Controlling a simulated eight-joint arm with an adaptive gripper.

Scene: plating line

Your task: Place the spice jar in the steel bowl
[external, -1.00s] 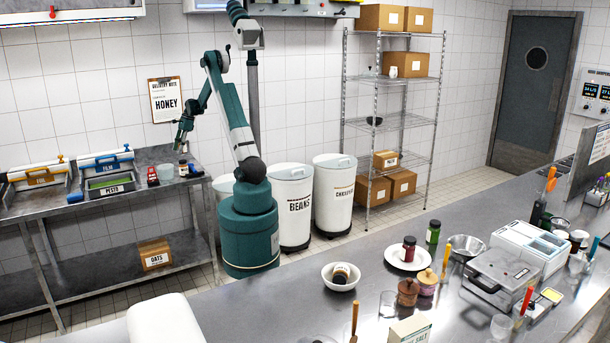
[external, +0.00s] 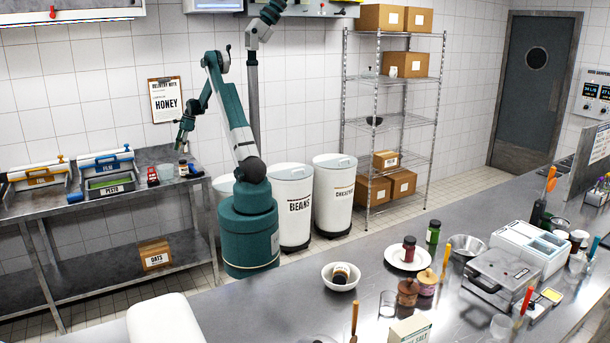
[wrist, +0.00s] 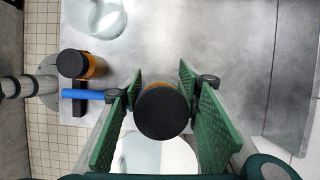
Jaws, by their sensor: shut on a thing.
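My gripper (wrist: 160,108) is shut on a black-lidded jar (wrist: 162,112); its green fingers lie on both sides. The wrist view looks down on the lid, so the jar's body and label are mostly hidden. In the external view my gripper (external: 180,143) is over the right end of the steel side table (external: 165,153), small and hard to make out. The steel bowl (external: 468,246) stands on the front counter at right, far from my gripper, behind the grey press and beside the green jar.
A second black-lidded jar with amber contents (wrist: 82,64), a blue handle (wrist: 82,95) and a clear glass (wrist: 98,16) are near my gripper. The front counter holds a white bowl with a jar (external: 341,276), a plate with a red jar (external: 409,250), and a green jar (external: 433,232).

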